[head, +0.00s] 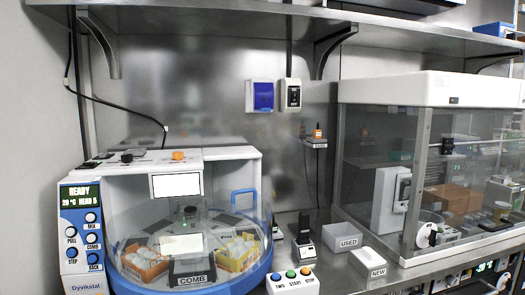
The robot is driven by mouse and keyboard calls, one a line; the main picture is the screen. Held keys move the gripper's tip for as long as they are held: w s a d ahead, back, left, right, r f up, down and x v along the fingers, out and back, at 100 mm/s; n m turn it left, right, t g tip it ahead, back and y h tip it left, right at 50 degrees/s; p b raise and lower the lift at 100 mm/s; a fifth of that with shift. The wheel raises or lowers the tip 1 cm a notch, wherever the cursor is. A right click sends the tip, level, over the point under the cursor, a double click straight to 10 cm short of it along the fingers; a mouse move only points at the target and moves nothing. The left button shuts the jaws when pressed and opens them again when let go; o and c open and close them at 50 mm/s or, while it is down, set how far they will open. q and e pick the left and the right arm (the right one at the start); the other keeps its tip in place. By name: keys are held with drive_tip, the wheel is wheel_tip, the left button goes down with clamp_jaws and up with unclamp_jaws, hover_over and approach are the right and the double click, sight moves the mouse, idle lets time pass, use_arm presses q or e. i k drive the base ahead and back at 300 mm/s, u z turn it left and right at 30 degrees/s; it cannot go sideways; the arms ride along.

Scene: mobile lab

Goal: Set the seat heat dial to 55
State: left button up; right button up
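No dial that I can read as the seat heat dial shows in the head view. A white and blue machine (230,165) marked Dyvikstal stands on the left of the bench. Its lit display (80,194) reads READY, 20 °C and HEAD 5. Below the display is a panel of knobs or buttons (92,228) labelled MIX, COMB, BACK, PULL and STEP. An orange knob (178,155) and a dark knob (127,158) sit on its top; I see no scale on them. Neither of my grippers is in view.
A button box (292,284) with blue, green and orange buttons stands at the front. White bins marked USED (347,242) and NEW (372,274) are to its right. A glass-fronted cabinet (420,90) fills the right. A steel shelf (240,22) overhangs the bench.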

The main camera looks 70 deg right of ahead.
sight(177, 156)
drive_tip(key=z, duration=2.2)
